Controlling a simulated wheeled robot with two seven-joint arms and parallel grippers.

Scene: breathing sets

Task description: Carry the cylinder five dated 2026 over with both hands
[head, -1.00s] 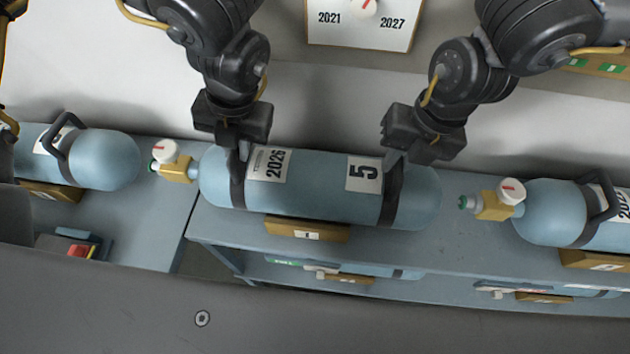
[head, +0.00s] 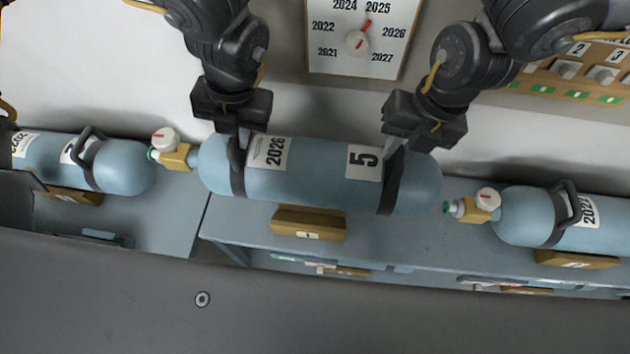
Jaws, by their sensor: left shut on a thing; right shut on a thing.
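The light blue cylinder five (head: 320,182) lies level in the middle of the head view, with labels reading 2026 and 5. Its valve with a white knob (head: 165,140) points left. My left gripper (head: 241,142) is shut on the cylinder's left strap handle, beside the 2026 label. My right gripper (head: 396,148) is shut on the right strap handle, beside the 5 label. The cylinder appears raised above its wooden support block (head: 309,222), and a gap shows between them. The finger tips are partly hidden by the gripper bodies.
A year dial panel (head: 385,62) and a numbered peg board (head: 560,82) are behind.

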